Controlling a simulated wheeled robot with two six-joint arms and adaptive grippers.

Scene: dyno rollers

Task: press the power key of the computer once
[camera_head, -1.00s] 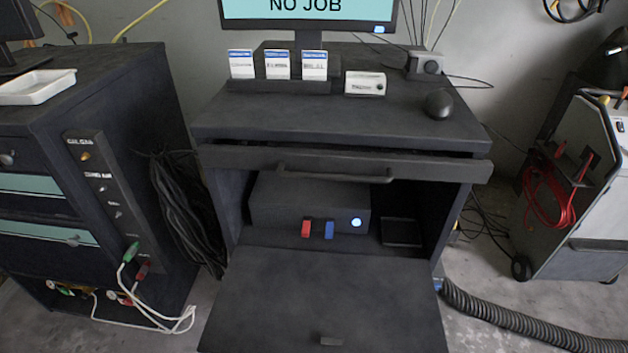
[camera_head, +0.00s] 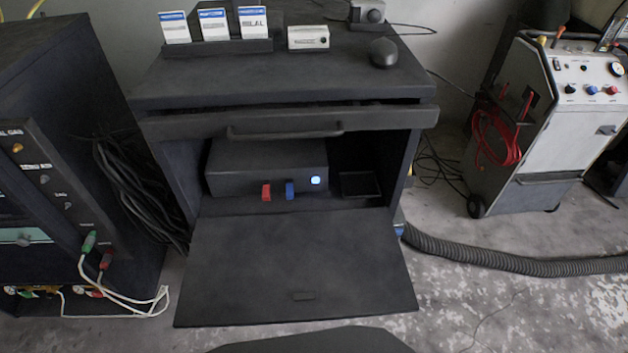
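The computer (camera_head: 235,178) is a dark box inside the open lower compartment of the black cabinet. A lit bluish-white round key (camera_head: 316,181) shows at the right of its front face. A red piece (camera_head: 266,191) and a blue piece (camera_head: 290,190) stick out of the front, left of the lit key. Neither of my grippers is in view.
The cabinet's flap door (camera_head: 290,265) hangs open towards me below the computer. A drawer with a handle (camera_head: 285,130) lies above it. A grey wheeled machine (camera_head: 560,120) stands right, a ribbed hose (camera_head: 500,262) crosses the floor, and a dark cabinet (camera_head: 40,150) stands left.

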